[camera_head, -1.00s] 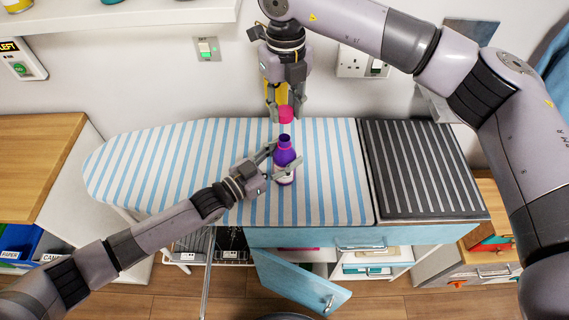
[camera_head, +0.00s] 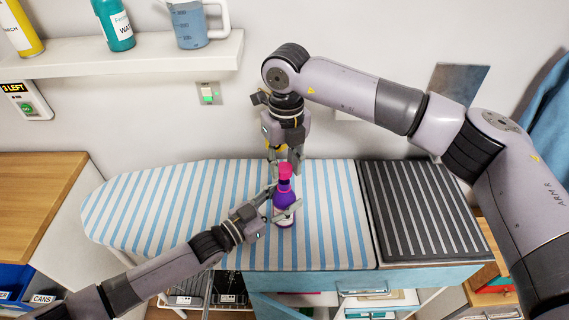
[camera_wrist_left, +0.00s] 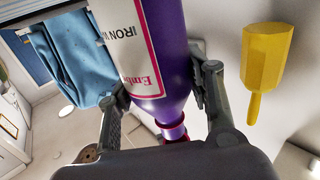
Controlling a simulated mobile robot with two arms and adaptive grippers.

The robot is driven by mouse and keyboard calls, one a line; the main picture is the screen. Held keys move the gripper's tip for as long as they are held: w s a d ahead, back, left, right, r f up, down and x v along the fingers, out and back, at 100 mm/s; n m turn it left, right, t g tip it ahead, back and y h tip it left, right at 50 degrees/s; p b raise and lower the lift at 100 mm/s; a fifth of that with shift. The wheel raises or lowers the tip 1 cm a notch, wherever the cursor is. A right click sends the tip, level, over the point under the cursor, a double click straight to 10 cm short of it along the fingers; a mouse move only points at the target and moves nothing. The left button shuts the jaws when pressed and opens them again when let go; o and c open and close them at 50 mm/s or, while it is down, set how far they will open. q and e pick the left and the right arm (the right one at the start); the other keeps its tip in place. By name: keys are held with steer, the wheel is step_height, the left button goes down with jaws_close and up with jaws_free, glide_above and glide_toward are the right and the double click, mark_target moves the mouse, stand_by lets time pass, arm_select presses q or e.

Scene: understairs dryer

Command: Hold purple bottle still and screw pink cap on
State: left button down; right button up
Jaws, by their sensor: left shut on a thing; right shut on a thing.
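The purple bottle (camera_head: 285,195) stands upright on the striped ironing board (camera_head: 215,215), with a white label low on its body. My left gripper (camera_head: 281,204) is shut around its body from the left. The left wrist view shows the bottle (camera_wrist_left: 172,45) inverted between the two fingers (camera_wrist_left: 160,88). The pink cap (camera_head: 285,171) is at the top of the bottle neck, in line with it and seemingly touching. My right gripper (camera_head: 284,161) is shut on the cap from above. Whether the threads engage is hidden.
A dark ribbed mat (camera_head: 420,205) lies right of the board. A wall shelf (camera_head: 130,55) holds a yellow bottle (camera_head: 20,28), a teal bottle (camera_head: 115,25) and a blue jug (camera_head: 192,28). A yellow paddle-shaped thing (camera_wrist_left: 265,58) shows in the left wrist view.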

mark_target(284, 202)
steer(key=shift+f, duration=0.55)
steer(key=shift+f, duration=0.15)
steer(key=shift+f, duration=0.7)
steer(key=shift+f, duration=0.6)
